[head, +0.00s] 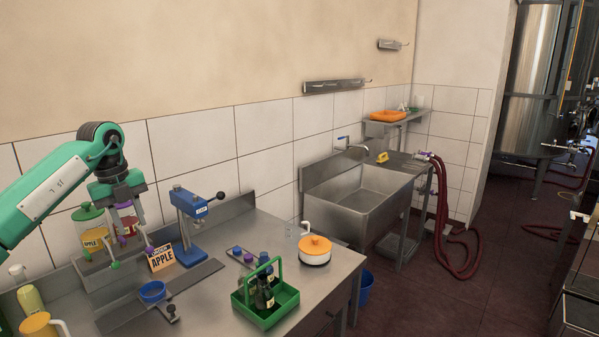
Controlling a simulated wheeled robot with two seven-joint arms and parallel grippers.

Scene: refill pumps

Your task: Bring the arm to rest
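My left arm comes in from the left, green with a white panel. Its gripper (127,222) points down over the back left of the steel counter (215,290). Its fingers stand apart and I see nothing held between them. Whether the fingers touch the red jar I cannot tell. My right gripper is not in view.
A steel sink (360,205) stands beyond the counter.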

